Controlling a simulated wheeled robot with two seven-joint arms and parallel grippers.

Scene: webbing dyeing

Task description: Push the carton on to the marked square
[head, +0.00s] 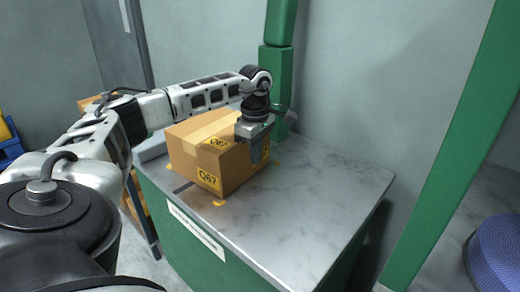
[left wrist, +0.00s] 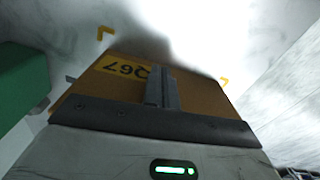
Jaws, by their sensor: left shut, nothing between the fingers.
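The brown carton (head: 200,150) with yellow Q67 labels stands upright on the grey worktop in the head view. Yellow corner marks of the square show at its near corner (head: 219,204) and beyond its right side (head: 276,162). The carton stands among these marks; its body hides the rest of the square. My left gripper (head: 254,158) is shut and empty, pointing down at the carton's right-hand side. In the left wrist view its closed fingers (left wrist: 162,88) overlap the carton (left wrist: 205,97). Whether they touch it I cannot tell. Two marks show beyond the carton there (left wrist: 104,32).
The worktop (head: 320,190) is bare to the right of the carton. A green post (head: 277,75) rises behind it, and a slanted green beam (head: 455,145) stands at the right. A blue-violet round object (head: 497,250) sits at the far right.

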